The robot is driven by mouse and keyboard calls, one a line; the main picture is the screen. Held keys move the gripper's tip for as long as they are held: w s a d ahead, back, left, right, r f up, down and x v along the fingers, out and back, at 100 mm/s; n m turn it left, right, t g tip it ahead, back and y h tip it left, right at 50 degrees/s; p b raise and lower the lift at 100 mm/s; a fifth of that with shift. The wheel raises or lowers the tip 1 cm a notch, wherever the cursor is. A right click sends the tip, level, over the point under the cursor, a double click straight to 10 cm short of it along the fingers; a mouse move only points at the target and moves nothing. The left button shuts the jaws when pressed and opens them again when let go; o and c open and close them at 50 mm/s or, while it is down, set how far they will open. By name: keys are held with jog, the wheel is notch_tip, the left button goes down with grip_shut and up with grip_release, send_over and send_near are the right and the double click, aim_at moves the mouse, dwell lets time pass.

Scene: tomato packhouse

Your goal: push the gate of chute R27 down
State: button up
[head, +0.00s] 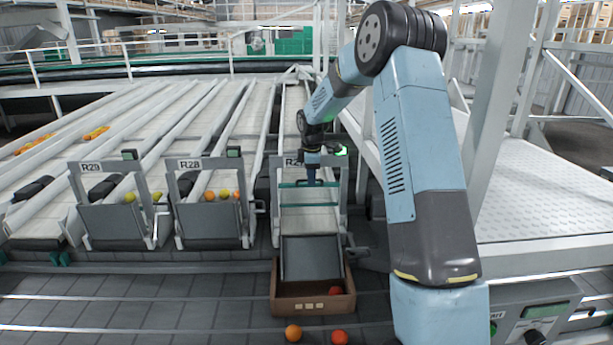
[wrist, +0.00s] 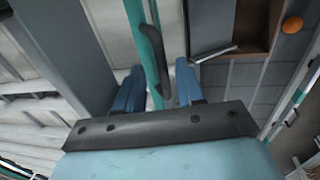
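The chute marked R27 (head: 289,161) stands in the middle of the head view, its label partly hidden by my arm. Two teal bars cross its frame; the upper bar (head: 292,185) is just below my gripper (head: 312,178). In the wrist view a teal bar (wrist: 157,88) and a dark curved handle (wrist: 153,50) lie between the two blue fingers of my gripper (wrist: 160,75). The fingers are apart; I cannot tell whether they touch the handle.
Chutes R28 (head: 190,163) and R29 (head: 90,167) on the left have raised dark panels with tomatoes behind them. A red tomato (head: 335,290) is in the box. An orange tomato (head: 293,333) and a red one (head: 340,337) lie in front. A white platform (head: 540,205) is on the right.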

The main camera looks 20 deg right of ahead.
jog(key=shift+c, duration=0.2)
jog(key=c, duration=0.6)
jog(key=shift+r, duration=0.1)
grip_shut()
jog(key=shift+w+r, duration=0.1)
